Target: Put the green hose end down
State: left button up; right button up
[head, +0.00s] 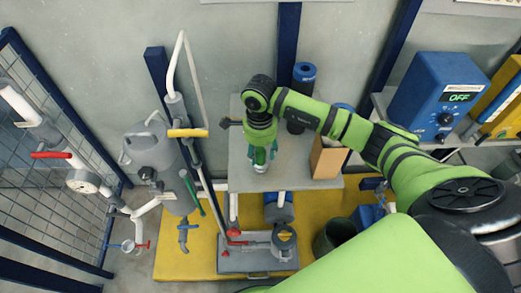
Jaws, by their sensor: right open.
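A thin green piece (193,192), which looks like the green hose end, hangs at a slant beside the grey tank (152,150) on the left. Whether it rests on anything is hard to tell. My right gripper (262,162) points down over the grey shelf top (240,178), to the right of the green piece and apart from it. It is open, and I see nothing held in it. The fingertips are small, and their height over the shelf is unclear. My left gripper is not in view.
On the shelf stand a dark blue-capped cylinder (301,97) and a brown box (326,158). White pipes with a yellow handle (188,133) rise left of the shelf. Below are a yellow platform (182,262) and a dark bucket (334,236). A blue unit reading OFF (436,97) stands right.

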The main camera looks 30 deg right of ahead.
notch_tip(320, 180, up, 12)
jog(key=b, duration=0.3)
jog(key=shift+r, duration=0.15)
jog(key=shift+a, duration=0.1)
dwell(0.3)
